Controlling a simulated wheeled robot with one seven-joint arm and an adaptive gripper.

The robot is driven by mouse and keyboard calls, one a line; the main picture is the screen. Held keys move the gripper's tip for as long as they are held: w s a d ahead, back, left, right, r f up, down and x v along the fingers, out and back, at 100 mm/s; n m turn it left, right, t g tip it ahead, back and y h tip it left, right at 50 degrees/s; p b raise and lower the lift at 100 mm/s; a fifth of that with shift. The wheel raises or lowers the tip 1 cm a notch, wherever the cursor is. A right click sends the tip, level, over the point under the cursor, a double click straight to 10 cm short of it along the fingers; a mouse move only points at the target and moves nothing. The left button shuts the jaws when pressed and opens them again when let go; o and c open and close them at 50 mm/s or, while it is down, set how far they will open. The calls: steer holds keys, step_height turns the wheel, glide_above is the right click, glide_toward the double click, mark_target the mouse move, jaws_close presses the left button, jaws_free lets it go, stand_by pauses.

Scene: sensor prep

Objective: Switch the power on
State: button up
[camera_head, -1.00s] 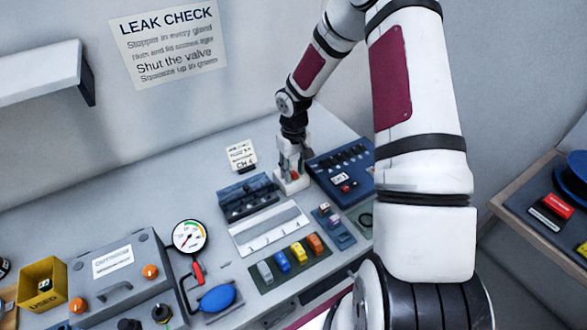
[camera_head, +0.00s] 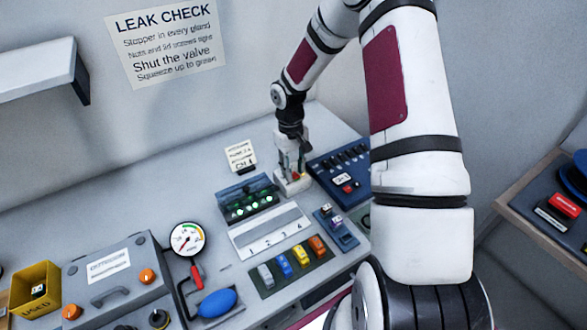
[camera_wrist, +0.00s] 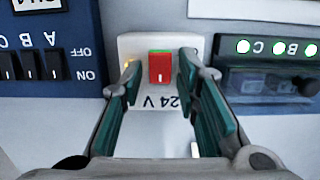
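The power supply is a small white box marked 24 V (camera_wrist: 158,104) with a red rocker switch (camera_wrist: 160,67), its top edge glowing green. A small amber light shows by the left fingertip. In the head view the white box (camera_head: 291,187) stands between the dark lamp unit and the blue switch panel, mostly under my gripper (camera_head: 291,160). Whether a fingertip touches the box is unclear. The lamp unit (camera_head: 247,202) shows several lit green lamps.
The blue switch panel (camera_head: 342,172) is close on the right. A numbered white rack (camera_head: 268,234) and coloured plugs (camera_head: 284,263) lie in front. A gauge (camera_head: 187,239), blue squeeze bulb (camera_head: 213,302) and grey box (camera_head: 118,284) stand left. A card (camera_head: 240,156) stands behind.

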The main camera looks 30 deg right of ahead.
steer(key=shift+r, duration=0.1)
step_height(320, 180, up, 12)
steer(key=w, duration=0.1)
steer(key=shift+w, duration=0.2)
stand_by(0.4)
stand_by(0.3)
step_height(320, 180, up, 8)
steer(key=h, duration=0.1)
glide_above(288, 185)
steer(key=s+a+r+t, duration=0.2)
steer(key=s+a+r, duration=0.2)
steer(key=s+r, duration=0.4)
steer(key=s+a+r+t, duration=0.2)
steer(key=s+a, duration=0.1)
steer(key=s, duration=0.4)
steer(key=s+a+r+t+y, duration=0.1)
steer(key=s+a+r+t, duration=0.1)
steer(key=s, duration=0.6)
steer(key=shift+s+a+r, duration=0.15)
steer(key=shift+a+r, duration=0.6)
steer(key=shift+a, duration=0.1)
